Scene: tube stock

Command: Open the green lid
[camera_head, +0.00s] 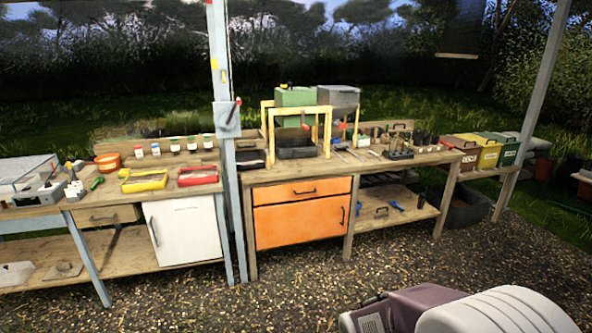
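A green bin (509,154) stands at the right end of a row of three bins on a low shelf at the far right. Its green lid (500,138) looks closed on top. A yellow bin (488,157) and a brown bin (464,158) stand to its left, both with lids. A green box (295,97) is also at the back of the middle bench, above the wooden frames; I cannot tell if it has a separate lid. Neither of my grippers shows in this view.
A long workbench (340,165) with orange cabinet (300,215) stands in the middle, and another bench (110,185) with a white cabinet (183,232) is at left. A dark tub (466,208) sits below the bins. Gravel (270,300) in front is open.

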